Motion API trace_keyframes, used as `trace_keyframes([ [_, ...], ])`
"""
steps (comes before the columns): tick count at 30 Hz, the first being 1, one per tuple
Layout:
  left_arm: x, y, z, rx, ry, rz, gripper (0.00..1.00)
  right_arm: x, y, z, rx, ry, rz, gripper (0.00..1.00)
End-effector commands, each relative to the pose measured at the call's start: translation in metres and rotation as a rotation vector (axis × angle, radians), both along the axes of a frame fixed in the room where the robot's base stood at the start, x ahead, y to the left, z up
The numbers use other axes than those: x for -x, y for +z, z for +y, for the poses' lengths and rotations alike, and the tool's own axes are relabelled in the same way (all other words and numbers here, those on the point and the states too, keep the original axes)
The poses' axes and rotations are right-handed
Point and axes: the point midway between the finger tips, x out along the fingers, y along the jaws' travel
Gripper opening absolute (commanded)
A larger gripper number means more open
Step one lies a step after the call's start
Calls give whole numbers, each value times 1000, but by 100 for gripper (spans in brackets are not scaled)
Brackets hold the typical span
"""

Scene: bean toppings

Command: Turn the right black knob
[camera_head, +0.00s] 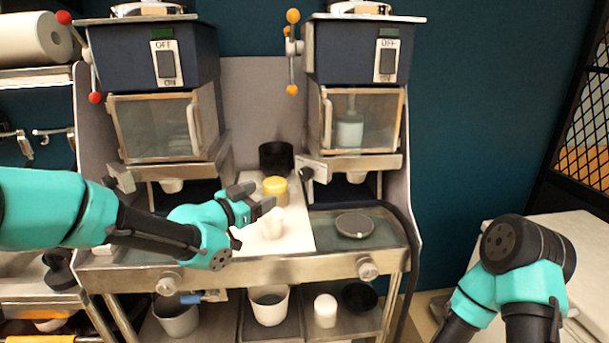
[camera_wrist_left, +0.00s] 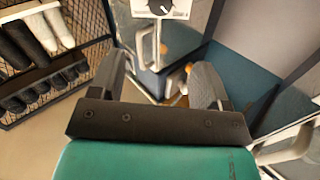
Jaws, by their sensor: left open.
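The right black knob (camera_head: 306,174) sits on a small metal plate at the lower left of the right-hand machine (camera_head: 356,55). In the left wrist view, a black knob on a white dial (camera_wrist_left: 160,6) shows at the top edge, beyond and between my fingers. My left gripper (camera_head: 260,198) is open and empty, left of and below the right knob, apart from it. Its two fingers also show spread in the left wrist view (camera_wrist_left: 162,72). My right arm is at the lower right, with its gripper out of view.
A yellow-lidded jar (camera_head: 275,188), a white cup (camera_head: 271,224) and a black cup (camera_head: 276,157) stand near my left gripper. A dark round disc (camera_head: 355,225) lies on the right shelf. A black hose (camera_head: 403,225) runs down the right side.

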Motion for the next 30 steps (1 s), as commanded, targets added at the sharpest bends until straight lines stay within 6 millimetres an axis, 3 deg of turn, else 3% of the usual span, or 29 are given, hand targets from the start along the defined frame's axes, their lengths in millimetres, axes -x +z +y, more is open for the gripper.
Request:
trace_keyframes([
  [30,-122,-1,-97,0,0,1,70,0,0,0,0,0,0,43],
])
